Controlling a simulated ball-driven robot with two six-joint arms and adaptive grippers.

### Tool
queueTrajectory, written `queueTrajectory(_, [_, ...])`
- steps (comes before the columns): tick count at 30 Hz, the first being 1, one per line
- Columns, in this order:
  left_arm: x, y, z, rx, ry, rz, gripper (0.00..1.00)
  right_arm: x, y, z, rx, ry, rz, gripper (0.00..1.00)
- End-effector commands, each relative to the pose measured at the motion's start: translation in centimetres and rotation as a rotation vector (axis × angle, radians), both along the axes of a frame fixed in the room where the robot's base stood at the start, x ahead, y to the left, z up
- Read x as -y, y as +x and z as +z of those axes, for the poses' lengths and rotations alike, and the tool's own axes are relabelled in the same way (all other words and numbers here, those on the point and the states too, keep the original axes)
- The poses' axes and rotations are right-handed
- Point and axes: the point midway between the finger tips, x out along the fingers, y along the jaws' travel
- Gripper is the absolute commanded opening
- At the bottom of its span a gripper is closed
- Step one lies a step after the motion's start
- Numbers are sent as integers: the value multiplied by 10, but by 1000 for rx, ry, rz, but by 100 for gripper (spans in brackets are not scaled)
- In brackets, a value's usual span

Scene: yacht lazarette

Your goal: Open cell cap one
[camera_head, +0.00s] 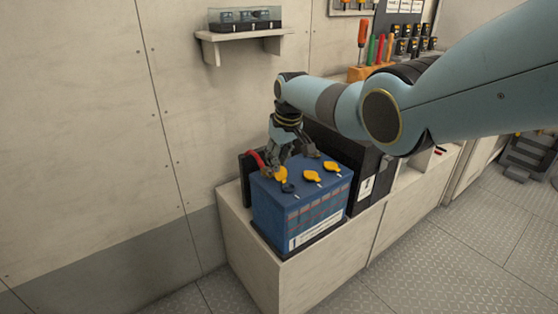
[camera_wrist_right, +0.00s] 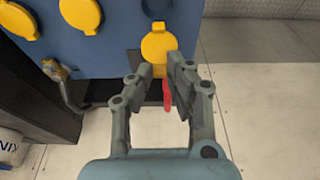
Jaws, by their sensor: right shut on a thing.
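A blue battery (camera_head: 300,212) stands on a pale bench, with yellow cell caps in a row on its top. The leftmost cap (camera_head: 281,174) is swung back from a dark round opening (camera_head: 288,188) beside it. In the right wrist view this cap (camera_wrist_right: 158,43) stands between my fingertips, with the dark opening (camera_wrist_right: 157,8) above it. My right gripper (camera_head: 271,168) is shut on the cap's edge; it also shows in the wrist view (camera_wrist_right: 165,74). The other two caps (camera_head: 312,176) (camera_head: 331,166) lie over their cells. My left gripper is not in view.
A red cable (camera_head: 257,160) runs close beside the gripper at the battery's back left. A black box (camera_head: 368,187) stands right of the battery. A wall shelf (camera_head: 240,43) with a clear case is above. The floor in front is clear.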

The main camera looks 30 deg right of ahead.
Motion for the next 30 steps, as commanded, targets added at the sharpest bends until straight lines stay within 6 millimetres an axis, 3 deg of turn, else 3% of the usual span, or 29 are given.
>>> queueTrajectory(1, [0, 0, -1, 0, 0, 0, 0, -1, -9, -11, -27, 3, 1, 0])
queueTrajectory(4, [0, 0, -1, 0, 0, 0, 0, -2, -9, -11, -27, 4, 1, 0])
queueTrajectory(5, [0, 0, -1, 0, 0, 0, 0, -2, -9, -11, -27, 4, 1, 17])
queueTrajectory(10, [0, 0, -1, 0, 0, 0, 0, -2, -9, -11, -26, 4, 0, 38])
queueTrajectory(23, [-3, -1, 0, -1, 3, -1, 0, -1, -8, -5, -19, 4, -1, 38])
queueTrajectory(30, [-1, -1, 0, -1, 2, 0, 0, 0, -13, 23, -13, 2, 1, 38])
